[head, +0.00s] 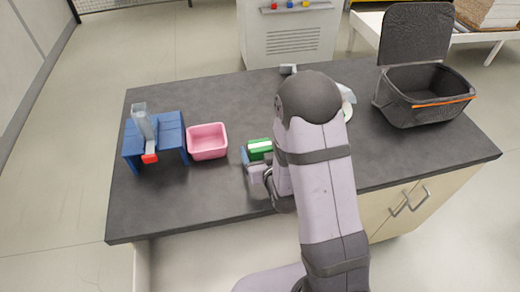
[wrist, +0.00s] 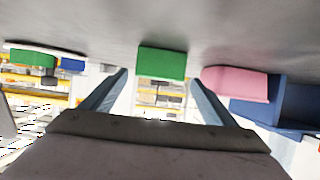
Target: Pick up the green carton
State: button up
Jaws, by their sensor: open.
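The green carton (head: 260,146), with a white stripe on it, sits on the dark table just right of the pink bin. My arm hides part of its right side. My gripper (head: 255,163) is low over the table at the near side of the carton. In the wrist view the table appears at the top, and the carton (wrist: 162,62) shows beyond and between the two spread fingers of my open gripper (wrist: 160,78). Nothing is held. I cannot tell whether a finger touches the carton.
The pink bin (head: 208,152) stands close left of the carton. A blue stand (head: 172,130) with a grey red-tipped item (head: 145,130) is farther left. A black crate (head: 425,108) stands at the right back. A white object (head: 346,98) is partly behind my arm. The front-left tabletop is clear.

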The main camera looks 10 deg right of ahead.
aim_at(260, 145)
jog(key=shift+w, duration=0.1)
jog(key=shift+w, duration=0.2)
jog(key=shift+p+x, duration=0.7)
jog(key=shift+x, duration=0.8)
jog(key=shift+p+x, duration=0.55)
jog(key=shift+x, duration=1.35)
jog(key=shift+d, duration=0.1)
jog(key=c, duration=1.1)
